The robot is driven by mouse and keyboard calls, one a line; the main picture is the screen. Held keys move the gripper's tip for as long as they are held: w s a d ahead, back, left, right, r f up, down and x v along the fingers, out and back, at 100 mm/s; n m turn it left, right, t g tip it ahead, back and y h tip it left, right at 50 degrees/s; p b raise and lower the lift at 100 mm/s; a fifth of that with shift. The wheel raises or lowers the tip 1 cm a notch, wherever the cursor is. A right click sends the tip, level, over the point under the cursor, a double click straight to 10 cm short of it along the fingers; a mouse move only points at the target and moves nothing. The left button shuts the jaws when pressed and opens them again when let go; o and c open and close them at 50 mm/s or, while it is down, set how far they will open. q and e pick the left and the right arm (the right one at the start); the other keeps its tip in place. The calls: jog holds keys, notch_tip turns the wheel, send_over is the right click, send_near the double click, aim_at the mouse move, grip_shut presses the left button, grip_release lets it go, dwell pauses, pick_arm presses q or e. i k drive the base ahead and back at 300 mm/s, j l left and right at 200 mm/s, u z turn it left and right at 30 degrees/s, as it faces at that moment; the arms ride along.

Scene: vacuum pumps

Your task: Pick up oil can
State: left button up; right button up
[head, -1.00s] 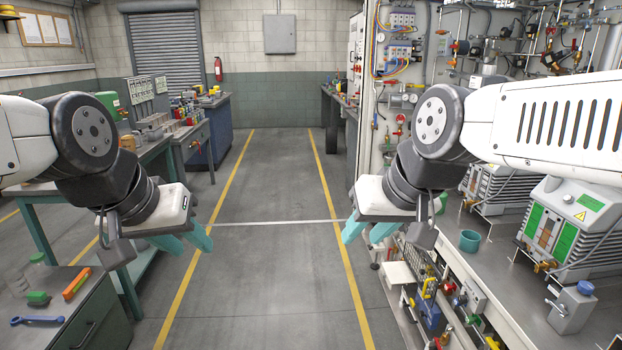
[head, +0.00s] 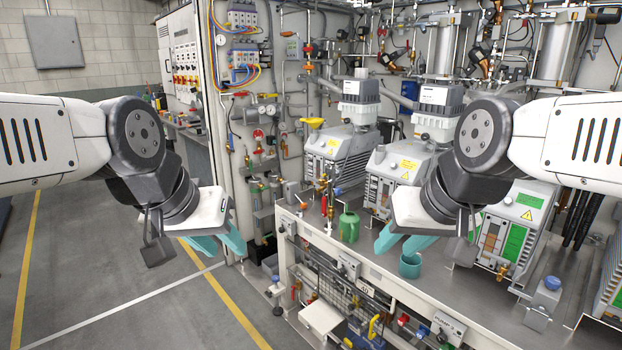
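A green can (head: 349,226), which looks like the oil can, stands upright on the metal bench near its front edge. My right gripper (head: 402,244) is open and empty, to the right of the can in the picture and apart from it. Its teal fingers point down and show just above a teal cup (head: 410,266) in the picture. My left gripper (head: 217,245) is open and empty, left of the bench over the floor.
The bench (head: 385,285) holds several grey vacuum pumps (head: 337,150) behind the can. A grey container with a blue cap (head: 540,305) stands at the right. Valves, hoses and a wire basket crowd the bench front. The floor at the left (head: 110,270) is clear.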

aim_at(349, 222)
jog(key=i+j+z, duration=0.15)
jog(key=j, duration=0.3)
jog(key=i+j+z, duration=0.15)
jog(key=i+j, duration=0.15)
jog(key=j, duration=0.15)
jog(key=i+j+z, duration=0.15)
jog(key=j, duration=0.35)
jog(key=i+j+z, duration=0.15)
jog(key=j, duration=0.35)
jog(key=i+j+z, duration=0.15)
jog(key=j, duration=0.35)
jog(key=i+j+z, duration=0.1)
jog(key=j, duration=0.45)
jog(key=i+j+z, duration=0.15)
jog(key=j, duration=0.4)
jog(key=i+j+z, duration=0.2)
jog(key=i, duration=0.05)
